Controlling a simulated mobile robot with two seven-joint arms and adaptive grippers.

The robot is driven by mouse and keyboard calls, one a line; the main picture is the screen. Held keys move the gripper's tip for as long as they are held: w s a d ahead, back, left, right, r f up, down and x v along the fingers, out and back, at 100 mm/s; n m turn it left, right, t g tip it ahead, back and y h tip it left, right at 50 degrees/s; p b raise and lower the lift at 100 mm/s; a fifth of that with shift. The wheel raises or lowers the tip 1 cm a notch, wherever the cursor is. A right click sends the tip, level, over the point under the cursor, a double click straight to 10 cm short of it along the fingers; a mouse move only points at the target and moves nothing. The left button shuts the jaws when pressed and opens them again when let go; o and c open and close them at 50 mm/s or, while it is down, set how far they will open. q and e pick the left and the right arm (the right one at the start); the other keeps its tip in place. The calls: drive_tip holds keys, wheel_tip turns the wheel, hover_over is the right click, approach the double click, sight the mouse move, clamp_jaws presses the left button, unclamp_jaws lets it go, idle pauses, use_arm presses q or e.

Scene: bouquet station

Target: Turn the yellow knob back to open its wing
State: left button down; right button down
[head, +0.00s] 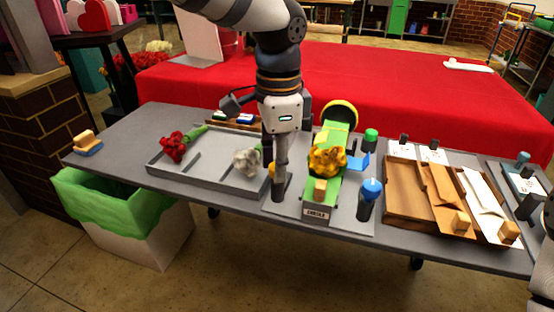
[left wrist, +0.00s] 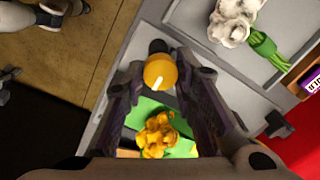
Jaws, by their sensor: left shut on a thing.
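The yellow knob (left wrist: 160,71) with a white mark shows between my finger ends in the left wrist view. In the head view only a bit of it (head: 272,168) shows beside the fingers. My left gripper (head: 280,180) points down at the left side of the cradle and is shut on the yellow knob. The green cradle (head: 321,203) holds a yellow flower bunch (head: 327,160); it also shows in the left wrist view (left wrist: 157,134). The yellow knob's wing cannot be made out. Part of my right arm shows at the right edge; its finger state is unclear.
A blue knob (head: 371,189) and a green knob (head: 371,136) stand right of the cradle. A grey tray (head: 215,180) with red and white flowers lies to the left. A wooden tray (head: 402,205) stands right. A green-lined bin (head: 122,215) is below the table's left front.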

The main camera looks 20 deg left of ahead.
use_arm(q)
drive_tip(key=n, duration=0.2)
drive_tip(key=shift+n, duration=0.3)
drive_tip(key=n, duration=0.9)
drive_tip(key=shift+n, duration=0.4)
drive_tip(key=shift+f+n+g, duration=0.1)
drive_tip(key=shift+n+g, duration=0.2)
drive_tip(key=shift+n, duration=2)
use_arm(e)
drive_tip(key=shift+w+r, duration=0.3)
drive_tip(key=shift+w, duration=0.05)
use_arm(q)
drive_tip(key=c, duration=1.3)
unclamp_jaws()
drive_tip(key=shift+w, duration=0.1)
